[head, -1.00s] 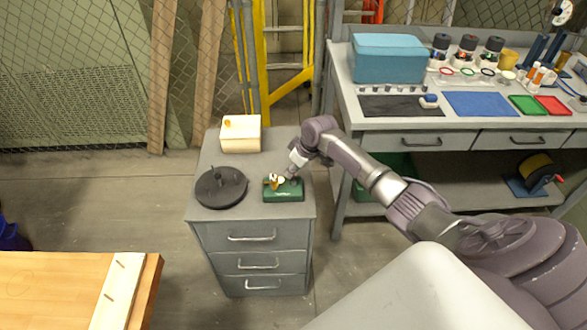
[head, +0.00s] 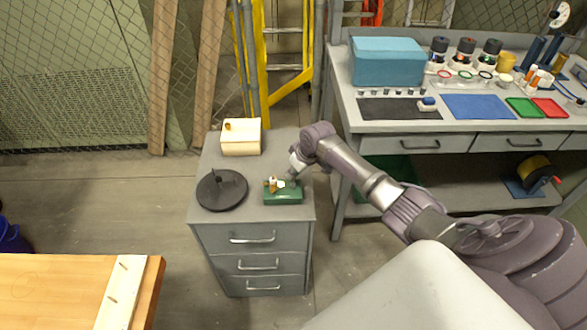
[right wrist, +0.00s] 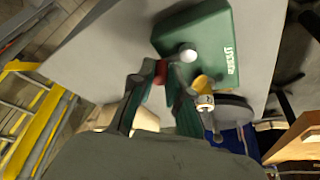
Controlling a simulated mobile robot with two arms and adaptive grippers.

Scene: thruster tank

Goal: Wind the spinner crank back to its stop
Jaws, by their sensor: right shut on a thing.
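The spinner is a green box (head: 284,198) on top of the grey drawer cabinet, with small white and orange-yellow parts on it. In the right wrist view the green box (right wrist: 205,45) shows pale lettering, a white round knob (right wrist: 188,55) and a brass-yellow part (right wrist: 203,83). My right gripper (head: 291,179) is at the back right of the box. In the right wrist view its fingers (right wrist: 160,80) are shut on a small red piece (right wrist: 160,70), seemingly the crank handle. The crank's arm and its stop are hidden or too small to tell. My left gripper is not in view.
A dark round disc with an upright peg (head: 222,189) lies left of the green box. A cream box (head: 241,138) stands behind it. A workbench (head: 400,122) stands to the right, a yellow ladder (head: 255,60) behind.

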